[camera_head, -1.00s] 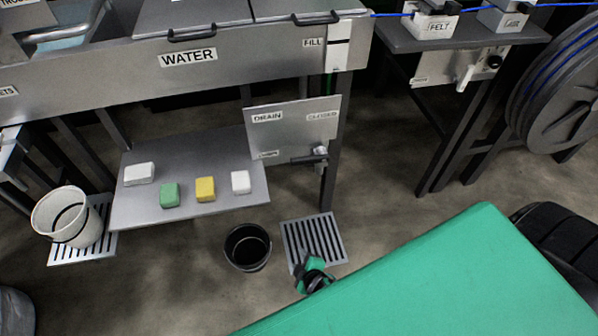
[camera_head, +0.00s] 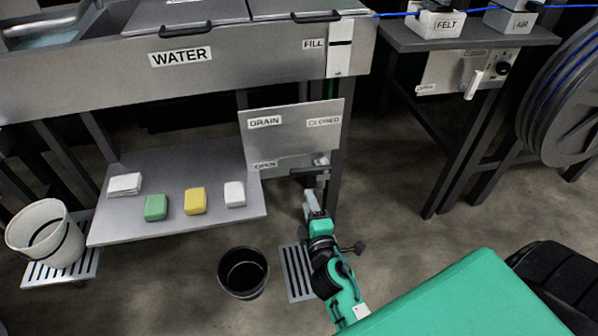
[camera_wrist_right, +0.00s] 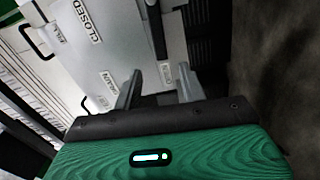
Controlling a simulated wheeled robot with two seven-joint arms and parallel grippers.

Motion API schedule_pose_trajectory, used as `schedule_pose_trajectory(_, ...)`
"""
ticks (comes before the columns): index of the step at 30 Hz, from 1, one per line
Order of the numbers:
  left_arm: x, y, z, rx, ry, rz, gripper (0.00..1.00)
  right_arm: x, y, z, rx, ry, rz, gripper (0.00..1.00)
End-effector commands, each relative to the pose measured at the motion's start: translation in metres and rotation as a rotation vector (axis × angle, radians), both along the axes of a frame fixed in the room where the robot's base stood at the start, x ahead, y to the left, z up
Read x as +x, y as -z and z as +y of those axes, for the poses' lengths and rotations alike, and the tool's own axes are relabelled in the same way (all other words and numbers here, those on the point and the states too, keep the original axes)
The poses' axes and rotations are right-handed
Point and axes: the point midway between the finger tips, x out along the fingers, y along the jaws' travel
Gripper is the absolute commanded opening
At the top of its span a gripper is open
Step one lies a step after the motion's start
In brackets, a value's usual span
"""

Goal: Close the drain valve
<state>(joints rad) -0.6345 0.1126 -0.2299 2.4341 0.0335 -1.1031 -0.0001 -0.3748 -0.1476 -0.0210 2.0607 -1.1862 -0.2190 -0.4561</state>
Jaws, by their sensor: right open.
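The drain valve panel (camera_head: 285,130) hangs under the water trough, with DRAIN, CLOSED and OPEN labels. Its dark lever (camera_head: 306,171) lies about level along the panel's lower edge, reaching left from a pale pivot (camera_head: 321,160) toward the OPEN label (camera_head: 265,165). My right gripper (camera_head: 310,198) is just below the lever, pointing up at it; contact cannot be told. In the right wrist view the two fingers of my gripper (camera_wrist_right: 158,82) are apart, with the panel (camera_wrist_right: 108,55) ahead. My left gripper is not in view.
A black bucket (camera_head: 243,272) and a floor grate (camera_head: 296,272) are below the panel. A shelf (camera_head: 150,222) with several blocks is to the left. A dark table leg (camera_head: 333,190) stands close right of the gripper. Open floor (camera_head: 385,215) lies further right.

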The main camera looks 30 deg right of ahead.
Motion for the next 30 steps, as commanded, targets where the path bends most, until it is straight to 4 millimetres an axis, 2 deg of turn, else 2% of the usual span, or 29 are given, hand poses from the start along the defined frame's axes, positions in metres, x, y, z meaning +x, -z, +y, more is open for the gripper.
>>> schedule_pose_trajectory(9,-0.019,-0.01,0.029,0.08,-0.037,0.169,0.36,0.054,-0.003,-0.013,0.0,-0.001,-0.002,0.42)
schedule_pose_trajectory(18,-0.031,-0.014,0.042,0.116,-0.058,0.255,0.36,0.099,-0.001,-0.024,0.001,-0.001,0.0,0.42)
schedule_pose_trajectory(24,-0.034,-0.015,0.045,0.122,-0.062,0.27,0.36,0.113,0.0,-0.028,0.002,0.0,0.0,0.42)
schedule_pose_trajectory(30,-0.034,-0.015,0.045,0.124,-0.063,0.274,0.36,0.115,0.0,-0.028,0.002,0.0,0.001,0.42)
